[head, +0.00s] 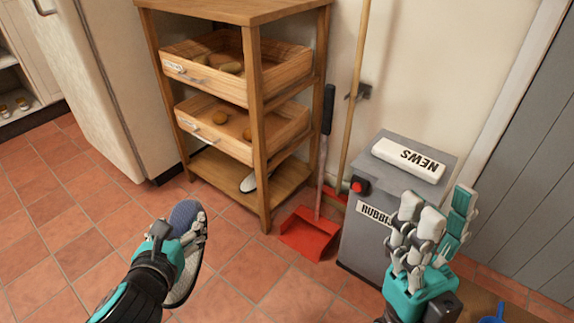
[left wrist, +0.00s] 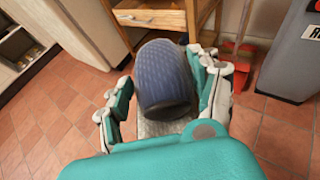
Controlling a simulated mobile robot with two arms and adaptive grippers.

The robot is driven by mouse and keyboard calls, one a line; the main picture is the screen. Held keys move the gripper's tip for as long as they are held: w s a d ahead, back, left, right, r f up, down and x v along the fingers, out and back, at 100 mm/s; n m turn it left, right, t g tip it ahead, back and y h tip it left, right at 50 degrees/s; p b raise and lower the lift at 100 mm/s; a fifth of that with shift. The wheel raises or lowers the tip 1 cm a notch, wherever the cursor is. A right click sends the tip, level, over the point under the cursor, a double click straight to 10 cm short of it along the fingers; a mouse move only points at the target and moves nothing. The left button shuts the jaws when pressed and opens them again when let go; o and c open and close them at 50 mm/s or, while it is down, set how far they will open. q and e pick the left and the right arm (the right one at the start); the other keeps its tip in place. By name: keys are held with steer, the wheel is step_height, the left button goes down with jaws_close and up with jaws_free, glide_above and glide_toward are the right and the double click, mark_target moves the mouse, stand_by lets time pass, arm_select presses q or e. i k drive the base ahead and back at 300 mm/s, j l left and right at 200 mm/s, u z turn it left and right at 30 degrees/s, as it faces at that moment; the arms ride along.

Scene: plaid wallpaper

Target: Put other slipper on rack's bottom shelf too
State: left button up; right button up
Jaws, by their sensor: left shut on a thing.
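A slipper with a blue upper (head: 184,214) and grey sole is in my left gripper (head: 192,236), upright and tilted above the floor, in front of the rack. In the left wrist view the slipper (left wrist: 163,72) sits between the fingers of my left gripper (left wrist: 160,100), which are shut on it. The wooden rack (head: 259,120) stands against the wall; its bottom shelf (head: 283,180) carries the other slipper (head: 249,182), mostly hidden behind the rack's front post. My right gripper (head: 432,222) is raised at the right, fingers extended, empty and open.
Two drawers (head: 213,130) with several potato-like items fill the rack's upper levels. A red dustpan (head: 309,233) and broom stand right of the rack, beside a grey bin (head: 372,229) labelled RUBBISH with a NEWS bundle on top. A pale fridge (head: 95,90) stands left.

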mark_target(228, 160)
steer(key=i+j+z, duration=0.15)
steer(key=j+z, duration=0.15)
steer(key=z, duration=0.15)
steer(key=i+j+z, duration=0.1)
steer(key=j+z, duration=0.6)
steer(key=z, duration=0.15)
steer(key=i, duration=0.05)
